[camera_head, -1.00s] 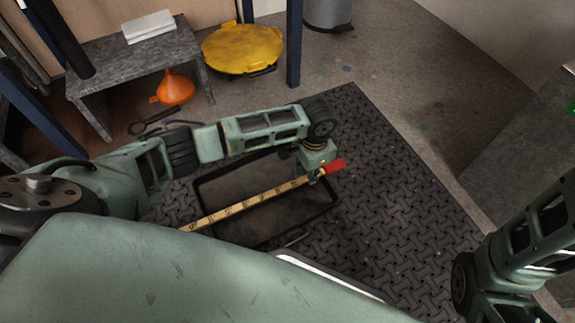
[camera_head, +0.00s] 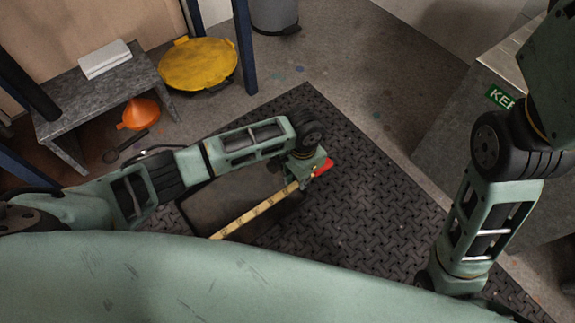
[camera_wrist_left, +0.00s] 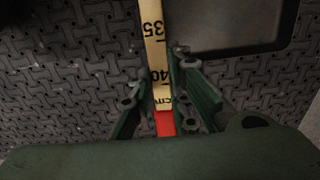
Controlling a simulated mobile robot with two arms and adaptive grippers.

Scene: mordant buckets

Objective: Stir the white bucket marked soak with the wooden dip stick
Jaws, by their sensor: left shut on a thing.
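The wooden dip stick (camera_head: 255,211) is a pale stick with black scale marks and a red end (camera_head: 322,168). My left gripper (camera_head: 303,178) is shut on the dip stick near its red end and holds it slanting across the black tray. In the left wrist view the dip stick (camera_wrist_left: 153,45) runs up from between the fingers of the left gripper (camera_wrist_left: 162,90), with numbers 35 and 40 showing. The lower end of the stick is hidden behind my body in the head view. My right arm shows at the right, but its gripper is out of sight. No white bucket is in view.
A black tray (camera_head: 190,207) lies on a dark patterned mat (camera_head: 350,195). A grey bench (camera_head: 100,90) with a white stack (camera_head: 105,58) stands at upper left, with an orange funnel (camera_head: 139,114) below. A yellow lid (camera_head: 198,63) is beside it. A grey block (camera_head: 450,150) stands at right.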

